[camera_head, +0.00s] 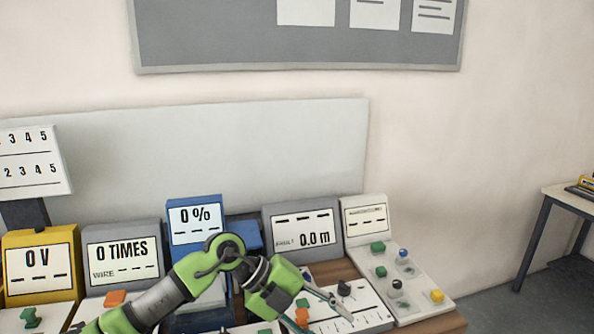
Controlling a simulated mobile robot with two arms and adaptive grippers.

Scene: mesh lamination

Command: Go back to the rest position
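My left arm comes in from the lower left, green and grey, and bends over the instrument row. My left gripper (325,302) hangs over the white panel in front of the grey "0.0 m" display. A thin grey finger points down and to the right. My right gripper is not in view.
Display units line the bench: yellow "0 V" (40,265), grey "0 TIMES" (123,260), blue "0 %" (195,220), grey "0.0 m" (303,230) and a white panel with knobs (385,250). A side table (565,198) stands right, beyond open floor.

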